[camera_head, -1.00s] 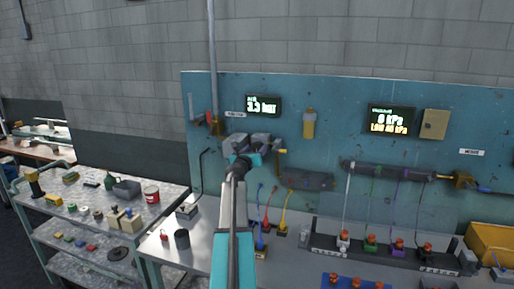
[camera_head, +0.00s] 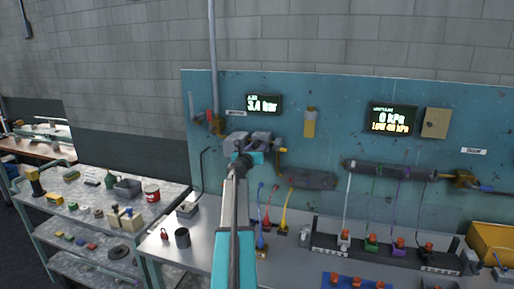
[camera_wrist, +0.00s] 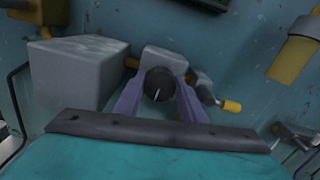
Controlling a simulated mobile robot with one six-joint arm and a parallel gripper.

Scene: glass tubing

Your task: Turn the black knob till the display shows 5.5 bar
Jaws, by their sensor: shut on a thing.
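The black knob (camera_wrist: 158,84) shows in the wrist view with a white mark on its face, the mark pointing down. It sits on the front of a grey regulator body (camera_wrist: 163,60) mounted on the teal panel. My gripper (camera_wrist: 158,92) is shut on the knob, one purple finger on each side. In the head view my gripper (camera_head: 243,158) is at the regulator and hides the knob. The air display (camera_head: 264,105) above it reads 3.4 bar in white digits.
A second display (camera_head: 392,118) at the right reads 0 kPa. A yellow-handled valve (camera_wrist: 231,106) is close to the right of my gripper. A large grey block (camera_wrist: 78,72) is close on the left. The bench (camera_head: 205,225) below holds tools and fittings.

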